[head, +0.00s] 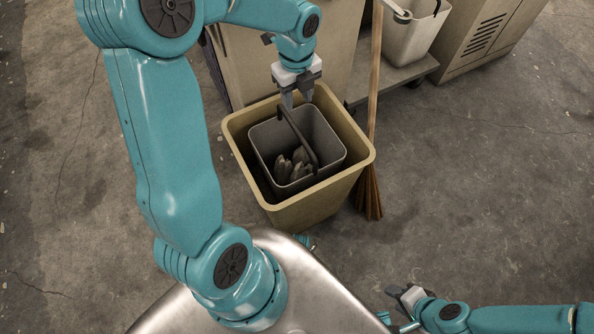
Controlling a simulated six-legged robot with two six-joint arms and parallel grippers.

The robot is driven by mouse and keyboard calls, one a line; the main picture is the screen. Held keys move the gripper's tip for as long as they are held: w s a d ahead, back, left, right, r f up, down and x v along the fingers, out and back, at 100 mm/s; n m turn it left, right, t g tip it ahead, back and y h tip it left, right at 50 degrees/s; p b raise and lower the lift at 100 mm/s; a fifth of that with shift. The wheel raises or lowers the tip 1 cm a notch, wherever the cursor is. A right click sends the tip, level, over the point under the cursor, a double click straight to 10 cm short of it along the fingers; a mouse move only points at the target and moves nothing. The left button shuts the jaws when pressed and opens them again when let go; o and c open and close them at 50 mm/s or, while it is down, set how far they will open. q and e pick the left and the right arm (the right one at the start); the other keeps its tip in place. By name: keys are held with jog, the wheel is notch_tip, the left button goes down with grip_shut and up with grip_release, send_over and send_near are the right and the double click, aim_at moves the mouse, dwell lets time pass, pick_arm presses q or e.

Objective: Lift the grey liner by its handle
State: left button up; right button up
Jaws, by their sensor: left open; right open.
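The grey liner (327,158) sits inside a tan bin (235,128) at the centre of the head view. Its dark handle (300,136) arches across the liner's opening. Several dark grey, glove-like objects (293,166) lie inside it. My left gripper (297,98) is open, pointing down at the far rim of the liner, by the upper end of the handle. I cannot tell whether the fingers touch the handle. My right gripper (400,292) is open and empty, low at the bottom right, away from the bin.
A broom (371,130) stands just right of the bin. Behind it is a cart shelf (395,75) with a pale bucket (412,35). A beige cabinet (490,40) stands at top right. The concrete floor at right is clear.

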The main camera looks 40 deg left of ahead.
aim_at(297, 129)
pick_arm(q)
jog(key=shift+m, duration=0.3)
jog(key=f+b, duration=0.1)
jog(key=f, duration=0.2)
jog(key=f+b, duration=0.1)
jog(key=f, duration=0.3)
jog(key=f+b, duration=0.1)
jog(key=f, duration=0.2)
jog(key=shift+s+a+f, duration=0.15)
jog(key=shift+a+f, duration=0.05)
jog(key=shift+a, duration=0.15)
jog(key=f, duration=0.1)
jog(key=f+b, duration=0.1)
jog(key=f, duration=0.1)
jog(key=f+b, duration=0.1)
jog(key=f, duration=0.1)
jog(key=shift+w+f, duration=0.25)
jog(key=shift+w, duration=0.05)
jog(key=shift+r, duration=0.15)
grip_shut()
